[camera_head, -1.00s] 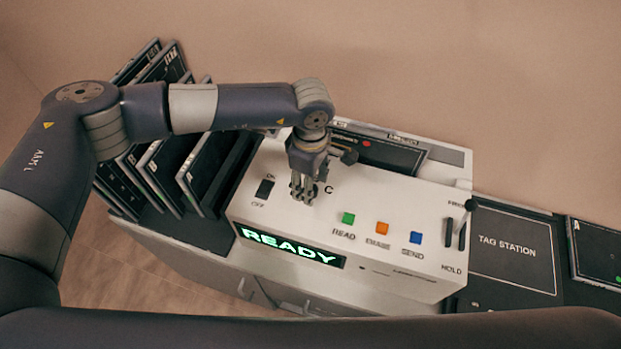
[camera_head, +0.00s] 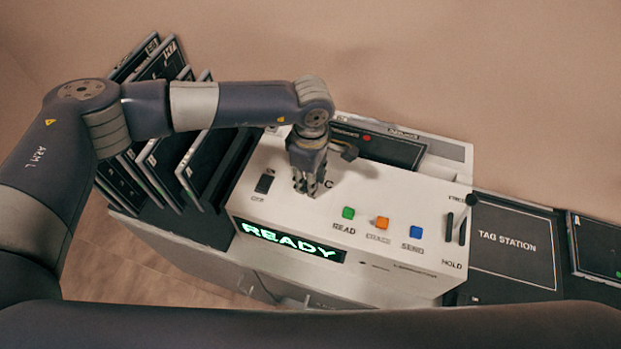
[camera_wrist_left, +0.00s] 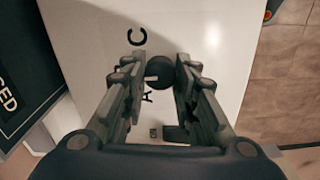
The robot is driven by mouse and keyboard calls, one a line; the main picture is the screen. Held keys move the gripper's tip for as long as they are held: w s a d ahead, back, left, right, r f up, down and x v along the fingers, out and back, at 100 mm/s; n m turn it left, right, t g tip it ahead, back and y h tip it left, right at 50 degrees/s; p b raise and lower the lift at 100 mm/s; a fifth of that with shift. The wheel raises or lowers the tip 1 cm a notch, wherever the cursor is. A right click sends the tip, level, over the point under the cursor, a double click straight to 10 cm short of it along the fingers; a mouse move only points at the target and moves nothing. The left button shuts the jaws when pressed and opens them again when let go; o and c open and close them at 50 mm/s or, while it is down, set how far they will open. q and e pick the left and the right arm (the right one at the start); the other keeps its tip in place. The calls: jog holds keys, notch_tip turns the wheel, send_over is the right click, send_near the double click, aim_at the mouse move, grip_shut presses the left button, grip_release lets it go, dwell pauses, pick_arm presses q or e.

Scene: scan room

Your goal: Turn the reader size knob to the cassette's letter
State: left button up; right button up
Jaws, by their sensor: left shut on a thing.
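My left gripper (camera_head: 308,190) points down at the top panel of the white reader (camera_head: 400,190). In the left wrist view my left gripper (camera_wrist_left: 160,85) is shut on a dark round knob (camera_wrist_left: 160,69). The letters C (camera_wrist_left: 137,37) and A (camera_wrist_left: 147,97) are printed beside the knob; any other letter is hidden by the fingers. The knob's pointer cannot be made out. A dark cassette (camera_head: 378,148) lies in the slot at the back of the reader; its letter is not readable. The reader's display (camera_head: 290,242) shows READY. My right gripper is not in view.
An ON/OFF switch (camera_head: 264,184) is left of the gripper. Green READ (camera_head: 348,213), orange (camera_head: 382,223) and blue SEND (camera_head: 416,232) buttons are to its right. Dark cassettes (camera_head: 168,160) stand in a rack at left. The TAG STATION pad (camera_head: 510,245) is at right.

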pick_arm(q)
jog(key=n+b, duration=0.4)
jog(key=b, duration=0.2)
jog(key=n+b, duration=0.5)
jog(key=b, duration=0.2)
jog(key=shift+f+n, duration=0.2)
jog(key=shift+n, duration=0.1)
jog(key=shift+r+n+b, duration=0.2)
jog(key=shift+n+b, duration=0.8)
jog(key=shift+b, duration=0.25)
jog(key=o, duration=1.1)
jog(key=shift+r, duration=0.15)
notch_tip(320, 180, up, 12)
jog(key=shift+f, duration=0.1)
